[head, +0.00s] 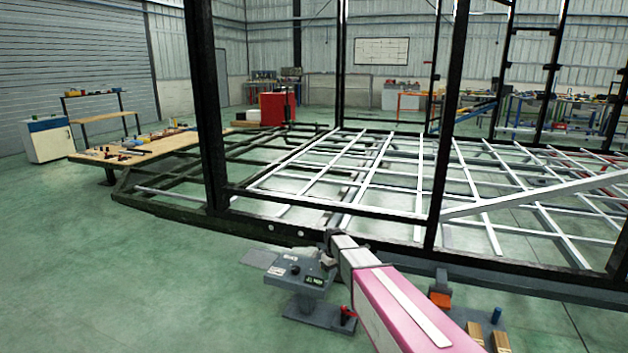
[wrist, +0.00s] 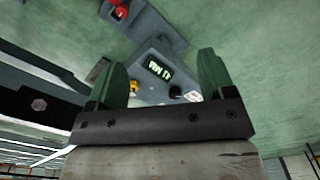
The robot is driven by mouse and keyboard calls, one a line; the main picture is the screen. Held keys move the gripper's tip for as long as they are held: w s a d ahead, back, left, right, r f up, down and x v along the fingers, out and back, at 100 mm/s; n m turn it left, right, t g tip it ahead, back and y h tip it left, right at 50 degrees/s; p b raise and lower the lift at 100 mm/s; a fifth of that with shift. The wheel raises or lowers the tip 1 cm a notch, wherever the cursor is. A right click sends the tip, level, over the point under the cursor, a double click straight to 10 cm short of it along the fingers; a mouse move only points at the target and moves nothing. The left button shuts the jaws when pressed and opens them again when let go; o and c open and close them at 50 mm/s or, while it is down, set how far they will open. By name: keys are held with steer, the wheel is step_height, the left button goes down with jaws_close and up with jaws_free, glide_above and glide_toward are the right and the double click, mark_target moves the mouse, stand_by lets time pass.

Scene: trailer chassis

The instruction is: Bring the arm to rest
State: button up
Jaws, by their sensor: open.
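My arm (head: 400,308), pink and white, reaches from the lower right of the head view toward the chassis. My gripper shows small at its far end in the head view (head: 332,238). In the wrist view my gripper (wrist: 164,75) has its two green fingers apart with nothing held between them. Beyond the fingers is a grey control box with a lit display (wrist: 158,70). That box stands on a pedestal in front of the chassis in the head view (head: 300,270).
The black and white trailer chassis frame (head: 330,206), with upright posts, fills the middle and right. A red-knobbed part (head: 347,314) is beside the box's base. A workbench with tools (head: 135,150) stands at the left. Green floor (head: 120,270) is clear at the lower left.

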steer(key=s+d+r+m, duration=0.2)
steer(key=s+d, duration=0.1)
steer(key=s, duration=0.6)
steer(key=s+d+r+m, duration=0.2)
steer(key=s+d+r, duration=0.1)
steer(key=s, duration=0.7)
steer(key=s+d+r+m, duration=0.3)
steer(key=s+d, duration=0.2)
steer(key=s, duration=0.4)
steer(key=shift+s+r, duration=0.15)
steer(key=shift+r, duration=0.05)
stand_by(2.2)
